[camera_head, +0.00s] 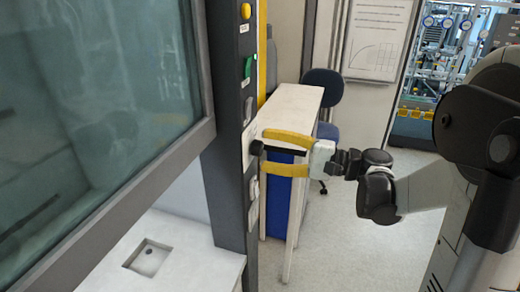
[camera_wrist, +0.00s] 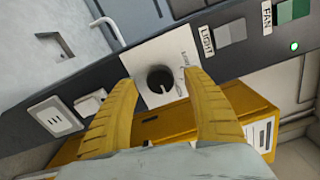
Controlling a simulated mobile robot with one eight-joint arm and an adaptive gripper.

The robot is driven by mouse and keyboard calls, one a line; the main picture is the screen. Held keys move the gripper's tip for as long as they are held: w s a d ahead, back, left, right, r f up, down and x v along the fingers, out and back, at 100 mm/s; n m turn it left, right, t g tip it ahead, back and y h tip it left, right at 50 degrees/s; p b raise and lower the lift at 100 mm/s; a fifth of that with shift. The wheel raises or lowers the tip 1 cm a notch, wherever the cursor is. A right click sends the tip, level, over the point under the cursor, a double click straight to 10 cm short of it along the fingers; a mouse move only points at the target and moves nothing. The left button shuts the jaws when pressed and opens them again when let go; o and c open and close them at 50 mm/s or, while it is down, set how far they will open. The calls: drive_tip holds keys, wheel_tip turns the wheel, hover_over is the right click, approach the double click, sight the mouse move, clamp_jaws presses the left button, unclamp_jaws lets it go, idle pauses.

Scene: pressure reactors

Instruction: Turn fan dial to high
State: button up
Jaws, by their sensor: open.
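The dial is a black round knob (camera_wrist: 160,79) on a white plate with small markings, set in a dark panel; its setting is too small to read for certain. In the head view the knob (camera_head: 256,148) sticks out from the dark post beside the glass sash. My gripper (camera_head: 264,152) is open, with one yellow finger above the knob's level and one below. In the wrist view my gripper's fingers (camera_wrist: 160,86) lie on either side of the knob, with visible gaps. I cannot tell whether the tips touch the plate.
A green switch (camera_wrist: 292,10) labelled FAN and a grey switch (camera_wrist: 230,32) labelled LIGHT sit on the same panel, near a lit green lamp (camera_wrist: 294,46). A white socket (camera_wrist: 55,116) is at the left. A white bench (camera_head: 291,101) stands behind my gripper.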

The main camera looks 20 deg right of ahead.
drive_tip(key=v, duration=1)
drive_tip(key=shift+a, duration=0.1)
